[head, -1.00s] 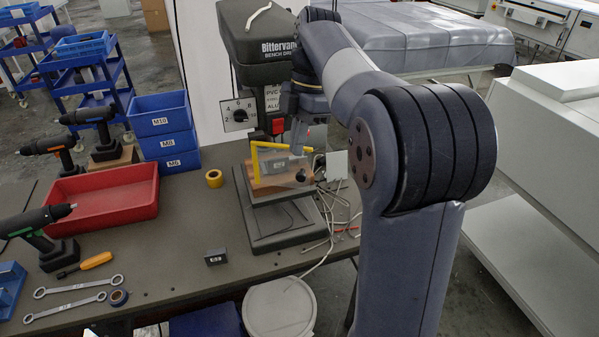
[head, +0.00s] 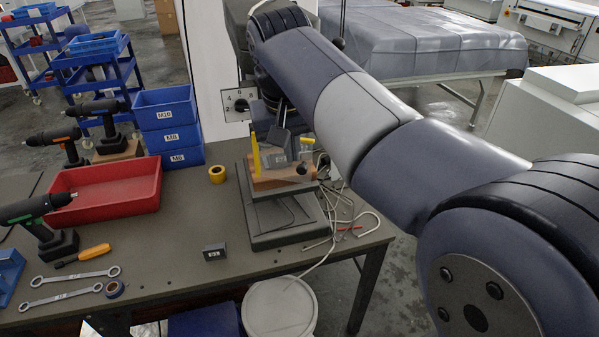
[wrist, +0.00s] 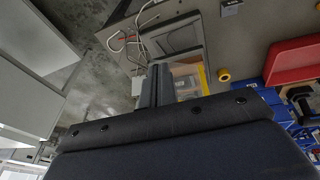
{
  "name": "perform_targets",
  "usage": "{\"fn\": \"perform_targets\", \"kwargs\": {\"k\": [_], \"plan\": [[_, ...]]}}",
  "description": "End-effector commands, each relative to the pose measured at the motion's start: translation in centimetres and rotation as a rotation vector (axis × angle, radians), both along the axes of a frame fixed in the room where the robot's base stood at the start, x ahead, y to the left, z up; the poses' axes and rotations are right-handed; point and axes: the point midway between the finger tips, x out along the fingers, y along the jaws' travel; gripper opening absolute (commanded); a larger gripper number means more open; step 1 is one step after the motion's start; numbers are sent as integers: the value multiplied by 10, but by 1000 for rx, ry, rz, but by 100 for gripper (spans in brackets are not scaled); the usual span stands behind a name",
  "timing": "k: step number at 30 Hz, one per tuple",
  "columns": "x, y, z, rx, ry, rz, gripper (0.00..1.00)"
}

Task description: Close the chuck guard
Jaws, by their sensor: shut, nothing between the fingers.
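The chuck guard (head: 255,153) shows as yellow bars above the wooden block on the bench drill's base. Its left bar is upright, and a short yellow piece shows farther right; the stretch between them is partly hidden. In the wrist view a yellow bar of the guard (wrist: 203,80) stands just right of my fingers. My gripper (head: 278,137) is shut and empty, in front of or beside the guard; I cannot tell whether it touches. In the wrist view the gripper (wrist: 155,84) shows its fingers together. My arm hides most of the drill head.
The drill's base (head: 285,232) stands on the bench, with cables and a hook to its right. A dial (head: 238,104) shows behind. A red tray (head: 110,190), blue bins (head: 168,125), a yellow tape roll (head: 217,174) and power drills are left. A white-lidded bucket (head: 279,308) stands in front.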

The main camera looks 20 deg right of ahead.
Motion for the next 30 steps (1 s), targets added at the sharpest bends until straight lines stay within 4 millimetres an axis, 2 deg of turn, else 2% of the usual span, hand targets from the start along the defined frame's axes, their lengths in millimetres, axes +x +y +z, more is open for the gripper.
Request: {"fn": "perform_targets", "kwargs": {"k": [6,14,20,29,30], "plan": [[-9,1,0,40,-112,-285,0],[-9,0,-5,59,-151,-387,0],[0,-5,-34,58,-146,-388,0],[20,-16,-95,58,-145,-386,0],[26,-18,-94,60,-148,-387,0]]}}
